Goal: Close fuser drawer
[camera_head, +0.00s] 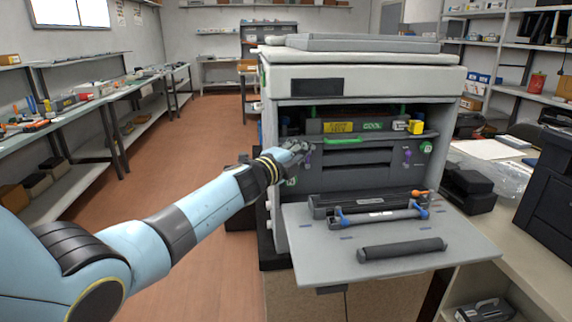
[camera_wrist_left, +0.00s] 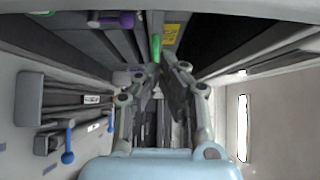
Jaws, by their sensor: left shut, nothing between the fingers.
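The printer (camera_head: 360,86) stands open in the head view. The fuser drawer (camera_head: 375,138) is in the upper part of its opening and appears to stick out a little. It has a green handle (camera_head: 343,141), and a yellow label (camera_head: 341,127) shows behind it. My left gripper (camera_head: 301,148) is at the left side of the opening, shut and empty, just left of the green handle. In the left wrist view, the fingertips (camera_wrist_left: 160,68) point at the green handle (camera_wrist_left: 155,47) with the yellow label (camera_wrist_left: 170,34) beyond. I cannot tell whether they touch the drawer.
The lowered front door (camera_head: 390,258) of the printer holds a blue-ended unit (camera_head: 370,216) and a dark roller (camera_head: 402,249). A counter with a black printer (camera_head: 548,190) stands at right. The floor (camera_head: 195,160) at left is clear.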

